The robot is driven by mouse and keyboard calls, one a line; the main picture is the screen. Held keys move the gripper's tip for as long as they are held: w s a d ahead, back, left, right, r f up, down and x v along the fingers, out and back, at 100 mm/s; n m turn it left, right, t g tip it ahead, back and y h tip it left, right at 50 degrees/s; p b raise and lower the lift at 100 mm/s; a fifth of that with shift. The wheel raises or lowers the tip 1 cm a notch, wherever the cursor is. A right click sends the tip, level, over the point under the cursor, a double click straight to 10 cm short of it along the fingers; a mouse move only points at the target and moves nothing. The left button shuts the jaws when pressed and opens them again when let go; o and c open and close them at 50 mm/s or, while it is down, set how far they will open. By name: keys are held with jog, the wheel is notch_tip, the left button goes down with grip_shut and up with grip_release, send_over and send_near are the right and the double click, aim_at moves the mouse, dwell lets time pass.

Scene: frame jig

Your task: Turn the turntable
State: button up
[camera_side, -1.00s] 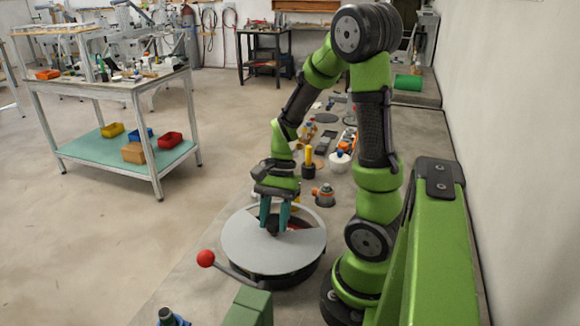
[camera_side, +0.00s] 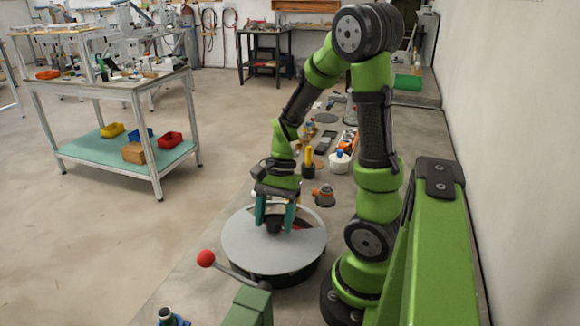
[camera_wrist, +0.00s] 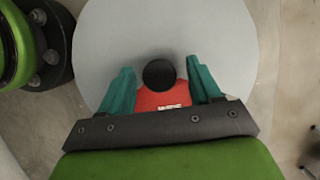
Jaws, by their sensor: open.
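The turntable has a round grey top (camera_side: 262,255) on a dark base, in the lower middle of the side view; the grey top also fills much of the wrist view (camera_wrist: 160,25). A red patch with white lettering (camera_wrist: 165,99) shows beside the knob, between my fingers. My gripper (camera_wrist: 160,70) is open, its teal fingers on either side of the knob, with a visible gap to each side. In the side view my gripper (camera_side: 275,222) points down at the knob. The fingertips' height above the top is hard to tell.
A lever with a red ball (camera_side: 206,258) stands at the turntable's front left. A grey and orange part (camera_side: 324,195), a yellow-topped item (camera_side: 309,160) and a white pot (camera_side: 340,161) stand behind it on the bench. A blue part (camera_side: 170,317) is at the front edge.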

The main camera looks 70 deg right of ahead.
jog(key=shift+r, duration=0.15)
jog(key=v, duration=1.6)
jog(key=shift+d+r, duration=0.25)
jog(key=shift+r, duration=0.05)
jog(key=w+a+n+t+h, duration=0.1)
jog(key=a+n+t, duration=0.6)
jog(key=a+n, duration=0.7)
jog(key=a+h, duration=0.1)
jog(key=a, duration=0.3)
jog(key=shift+w+r, duration=0.2)
jog(key=shift+r, duration=0.15)
